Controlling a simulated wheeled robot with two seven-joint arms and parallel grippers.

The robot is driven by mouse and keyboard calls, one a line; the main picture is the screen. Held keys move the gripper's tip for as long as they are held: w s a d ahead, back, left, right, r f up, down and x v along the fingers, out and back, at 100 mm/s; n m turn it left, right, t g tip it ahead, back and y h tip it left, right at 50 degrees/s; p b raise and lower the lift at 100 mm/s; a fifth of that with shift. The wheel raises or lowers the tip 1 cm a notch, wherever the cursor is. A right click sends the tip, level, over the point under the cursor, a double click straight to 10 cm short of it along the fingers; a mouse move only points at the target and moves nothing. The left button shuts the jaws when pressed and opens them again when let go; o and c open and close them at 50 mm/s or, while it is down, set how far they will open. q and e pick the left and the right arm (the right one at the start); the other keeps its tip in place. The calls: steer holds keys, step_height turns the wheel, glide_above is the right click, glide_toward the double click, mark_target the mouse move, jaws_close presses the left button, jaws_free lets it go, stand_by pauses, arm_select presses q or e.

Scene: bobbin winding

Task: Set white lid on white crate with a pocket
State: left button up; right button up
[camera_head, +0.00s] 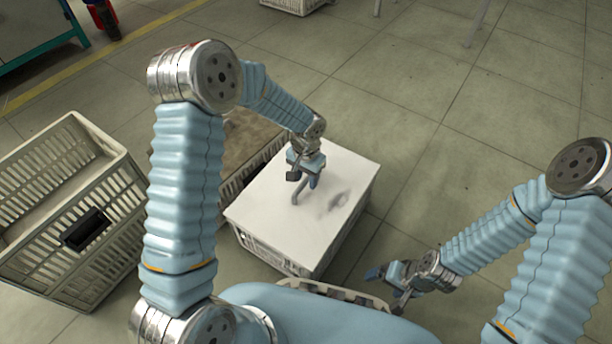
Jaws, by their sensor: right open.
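A flat white lid (270,210) covers the top of a white crate (262,253) in the middle of the view. I cannot tell whether its edges sit flush all round. My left gripper (304,184) is over the middle of the lid, fingers pointing down at its surface. Whether it is open or shut, and whether it touches the lid, is unclear. A dark smudge, perhaps a shadow, lies on the lid to its right. My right gripper (387,278) is open and empty, low to the right of the crate. The crate's inside is hidden.
A pale slatted crate (125,180) with a black rectangular piece (85,229) on its side stands at left. Behind the lid is a crate with brown contents (245,138), partly hidden by my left arm. Another crate (295,5) is far back. Tiled floor at right is clear.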

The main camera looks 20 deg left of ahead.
arm_select(q)
jaws_close()
steer(key=shift+r, duration=0.15)
steer(key=shift+r+p, duration=1.65)
steer(key=shift+r, duration=0.8)
